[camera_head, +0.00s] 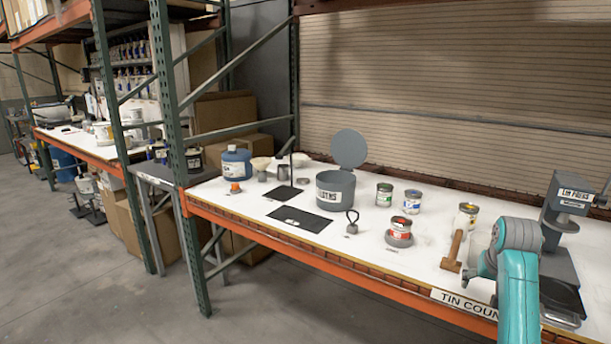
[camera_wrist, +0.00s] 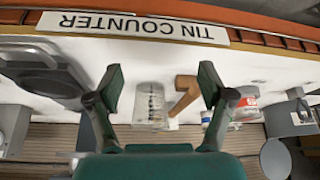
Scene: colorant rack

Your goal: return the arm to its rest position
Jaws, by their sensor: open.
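My gripper (camera_wrist: 160,88) is open and empty in the wrist view, its two dark green fingers spread wide. Past the fingers, a clear graduated vessel (camera_wrist: 150,102) and a wooden mallet (camera_wrist: 186,93) show in the gap, apart from the fingers as far as I can tell. In the head view my teal and grey arm stands at the right, over the front edge of the counter. The gripper itself cannot be made out there.
The white counter (camera_head: 270,206) holds the mallet (camera_head: 453,251), several tins, a grey lidded pot (camera_head: 335,191) and a blue container (camera_head: 237,163). A grey press-like machine (camera_head: 565,210) stands close to my arm. A TIN COUNTER label (camera_wrist: 130,27) marks the front edge. Clear floor lies in front.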

